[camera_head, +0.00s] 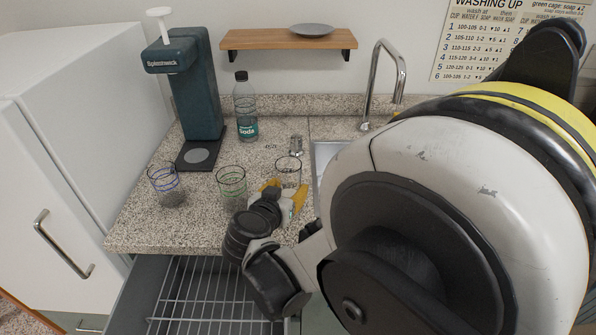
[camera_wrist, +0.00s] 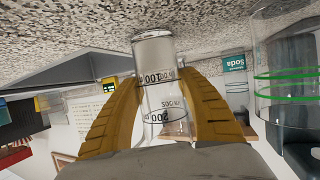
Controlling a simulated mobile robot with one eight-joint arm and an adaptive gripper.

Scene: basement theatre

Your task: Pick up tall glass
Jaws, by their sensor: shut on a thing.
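A tall clear glass (camera_wrist: 158,70) with dark rings and the marks 100 and 200 is between the yellow fingers of my gripper (camera_wrist: 161,110) in the wrist view. My gripper is shut on its sides. In the head view the yellow fingers (camera_head: 286,192) are over the front right of the counter, left of the sink. The glass (camera_head: 288,168) shows faintly there, with its lower part hidden by my gripper. I cannot tell whether it still touches the counter.
A green-banded glass (camera_head: 231,183) stands close left of my gripper, and a blue-banded glass (camera_head: 164,185) farther left. Behind are a soda bottle (camera_head: 245,110), a drink dispenser (camera_head: 190,85) and a tap (camera_head: 372,80). A wire rack (camera_head: 205,290) lies below the counter's front edge.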

